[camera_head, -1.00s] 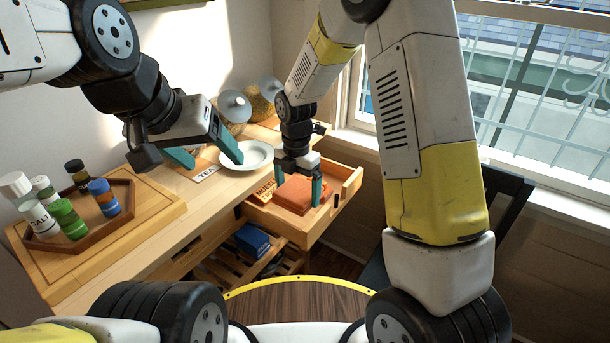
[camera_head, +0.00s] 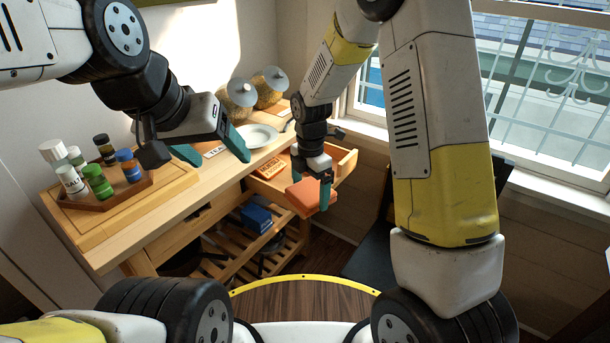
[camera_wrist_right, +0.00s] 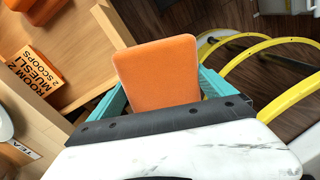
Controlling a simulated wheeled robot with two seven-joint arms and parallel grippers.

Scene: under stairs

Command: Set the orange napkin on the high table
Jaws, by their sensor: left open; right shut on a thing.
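The orange napkin (camera_head: 308,196) is a flat, thick square held in my right gripper (camera_head: 311,187). It is in front of the open drawer, at its front corner. In the right wrist view the napkin (camera_wrist_right: 158,72) sits between the teal fingers, which are shut on it. My left gripper (camera_head: 212,152) has its teal fingers apart and empty, above the long wooden table (camera_head: 185,215). I cannot tell from the frames whether this table is the one called high.
The open drawer (camera_head: 345,168) holds a muesli box (camera_head: 270,168) and, in the right wrist view, another orange thing (camera_wrist_right: 38,10). A plate (camera_head: 256,136), lidded jars (camera_head: 240,98) and a tray of bottles (camera_head: 115,198) occupy the tabletop. A dark chair (camera_head: 372,262) stands right.

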